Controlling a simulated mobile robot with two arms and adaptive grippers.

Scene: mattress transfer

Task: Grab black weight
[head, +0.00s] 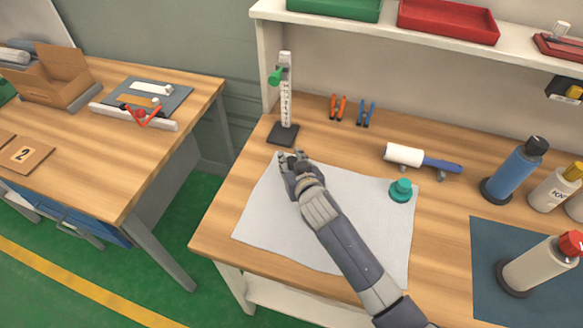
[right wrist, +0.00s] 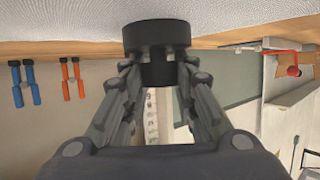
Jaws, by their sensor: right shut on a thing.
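The black weight (right wrist: 157,36) is a dark round piece with a narrower neck below its wide disc in the right wrist view. My right gripper (right wrist: 158,85) is shut on it, with the fingers on both sides of the neck. In the head view my right gripper (head: 290,162) is over the upper left corner of the white sheet (head: 262,212), near the gauge stand. The weight is mostly hidden by the gripper there. My left gripper is not in view.
A gauge stand (head: 286,95) with a green knob stands just behind my right gripper. A teal weight (head: 401,190) sits on the sheet's right side. A shelf (head: 350,25) overhangs the back.

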